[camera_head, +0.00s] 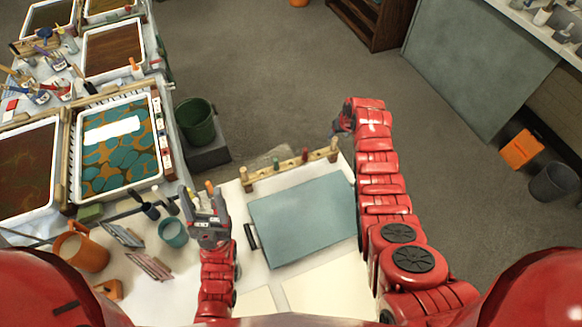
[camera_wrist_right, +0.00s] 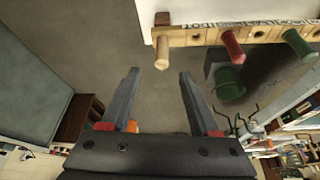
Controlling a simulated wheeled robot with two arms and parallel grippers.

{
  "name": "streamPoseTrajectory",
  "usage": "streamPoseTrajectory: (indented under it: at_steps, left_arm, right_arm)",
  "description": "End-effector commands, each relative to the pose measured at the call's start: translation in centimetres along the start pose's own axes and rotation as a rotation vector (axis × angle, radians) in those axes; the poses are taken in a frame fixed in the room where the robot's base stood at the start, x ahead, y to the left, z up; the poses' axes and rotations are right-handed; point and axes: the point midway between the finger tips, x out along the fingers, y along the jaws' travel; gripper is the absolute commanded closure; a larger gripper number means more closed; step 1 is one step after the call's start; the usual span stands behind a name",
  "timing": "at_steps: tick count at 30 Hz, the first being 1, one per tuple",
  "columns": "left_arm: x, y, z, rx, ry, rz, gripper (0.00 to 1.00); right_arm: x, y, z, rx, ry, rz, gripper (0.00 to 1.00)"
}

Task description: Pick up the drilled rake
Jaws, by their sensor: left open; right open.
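A pale wooden bar (camera_head: 268,172) with drilled holes and upright pegs lies along the far edge of the white table; it may be the drilled rake. In the right wrist view the bar (camera_wrist_right: 208,37) runs across the top, with a plain wooden peg (camera_wrist_right: 162,55), a red peg (camera_wrist_right: 232,46) and a green peg (camera_wrist_right: 299,44). My right gripper (camera_wrist_right: 160,74) is open and empty; the plain peg appears just beyond its fingertips. In the head view it (camera_head: 340,125) is beyond the bar's right end. My left gripper (camera_head: 207,205) is open over the table, left of the bar.
A blue-grey board (camera_head: 305,220) lies in front of the bar. A teal cup (camera_head: 173,233), an orange mug (camera_head: 82,252) and brushes crowd the left side. A marbling tray (camera_head: 74,150) stands further left. A green bin (camera_head: 195,122) is behind. Floor beyond the table is open.

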Motion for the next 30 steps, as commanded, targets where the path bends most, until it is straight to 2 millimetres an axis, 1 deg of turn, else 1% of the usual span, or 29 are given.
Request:
streamPoseTrajectory:
  at_steps: [1,3,10,14,17,18,21,24,30]
  left_arm:
    - [-0.9,0.1,0.2,0.000,0.000,0.000,0.38]
    - [-1.2,0.1,0.2,0.000,0.000,0.000,0.38]
    - [-1.7,0.1,0.3,0.000,0.000,0.000,0.38]
    - [-2.8,0.1,0.5,0.000,0.000,0.000,0.38]
    - [-4.2,0.2,0.7,0.000,0.000,0.000,0.38]
    - [-5.0,0.2,0.8,0.000,0.000,0.000,0.38]
    - [-6.3,0.3,1.1,0.000,0.000,0.000,0.38]
    - [-6.7,0.3,1.1,0.000,0.000,0.000,0.38]
    - [-6.4,0.3,1.1,0.000,0.000,0.000,0.38]
  right_arm:
    - [0.9,0.0,0.1,0.001,0.000,0.000,0.38]
    - [1.4,0.0,0.2,0.001,-0.004,-0.001,0.38]
    - [2.1,0.0,0.2,0.000,-0.001,0.000,0.38]
    - [3.5,-0.1,0.4,0.000,-0.002,-0.001,0.38]
    - [5.0,-0.2,0.6,0.000,-0.002,-0.001,0.38]
    - [5.8,-0.2,0.8,0.001,-0.002,-0.001,0.38]
    - [6.8,-0.2,0.6,0.001,0.001,0.000,0.38]
    - [6.9,-0.2,0.4,0.000,0.002,0.000,0.38]
    - [6.7,-0.2,0.4,0.000,0.000,0.000,0.38]
